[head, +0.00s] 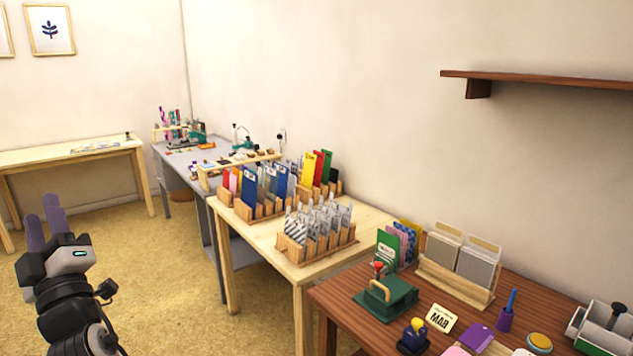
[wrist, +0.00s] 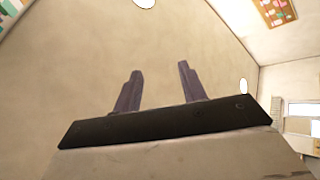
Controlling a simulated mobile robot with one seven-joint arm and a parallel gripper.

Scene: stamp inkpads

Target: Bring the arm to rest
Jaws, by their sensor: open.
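My gripper (head: 45,228) is at the left of the head view, raised over the floor, with its two fingers pointing up. The fingers are apart with nothing between them. In the wrist view the gripper (wrist: 158,88) shows open and empty against a plain pale surface. My arm below it runs out of the bottom of the head view. The gripper touches nothing and is well apart from the tables.
A brown table (head: 340,310) at the lower right holds a green press (head: 388,298) and stationery. A light wood table (head: 262,238) holds racks of packets. A grey table (head: 172,165) and another wooden table (head: 60,156) stand farther back. Carpet (head: 150,290) around my gripper is clear.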

